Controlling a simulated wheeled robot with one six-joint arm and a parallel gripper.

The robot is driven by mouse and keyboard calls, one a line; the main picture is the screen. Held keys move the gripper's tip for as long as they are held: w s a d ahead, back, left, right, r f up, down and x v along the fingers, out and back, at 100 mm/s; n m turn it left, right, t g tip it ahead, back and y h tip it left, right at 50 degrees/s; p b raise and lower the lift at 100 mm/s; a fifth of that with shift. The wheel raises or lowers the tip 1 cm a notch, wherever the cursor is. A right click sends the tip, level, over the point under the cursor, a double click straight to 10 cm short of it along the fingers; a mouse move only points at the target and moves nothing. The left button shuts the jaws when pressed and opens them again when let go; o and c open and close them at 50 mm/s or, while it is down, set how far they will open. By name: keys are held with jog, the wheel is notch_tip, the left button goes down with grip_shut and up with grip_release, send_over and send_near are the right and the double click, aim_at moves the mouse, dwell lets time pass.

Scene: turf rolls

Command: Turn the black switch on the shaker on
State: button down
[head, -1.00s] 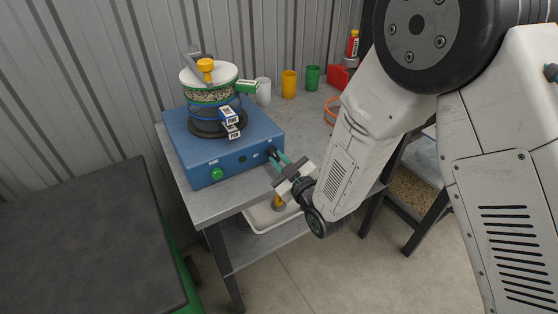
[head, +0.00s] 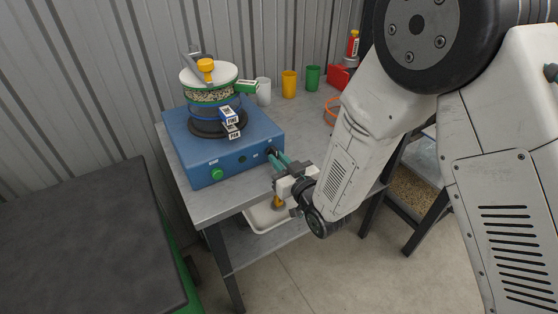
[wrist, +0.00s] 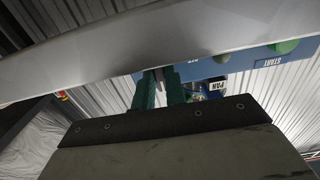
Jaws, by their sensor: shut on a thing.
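The shaker (head: 205,150) is a blue box on a grey bench, with a stack of sieves (head: 212,92) on top. The black switch (head: 269,152) is at the right end of its front panel, mostly covered by my fingertips. My gripper (head: 273,156) reaches it from the lower right with its teal fingers shut on it. The wrist view shows the fingers (wrist: 160,85) close together against the blue panel (wrist: 225,62), seen rolled over. The switch's exact angle is hidden. A green start button (head: 218,174) is at the panel's left.
White, yellow and green cups (head: 289,84) stand behind the shaker, with a red box (head: 339,76) further right. A white tray (head: 262,218) sits on the lower shelf under my gripper. A dark-topped table (head: 80,235) is at left.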

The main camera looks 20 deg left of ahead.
jog(key=c, duration=1.4)
grip_release()
jog(key=shift+c, duration=0.2)
jog(key=shift+d, duration=0.1)
jog(key=v, duration=0.7)
jog(key=shift+s+d, duration=0.2)
jog(key=shift+s, duration=0.1)
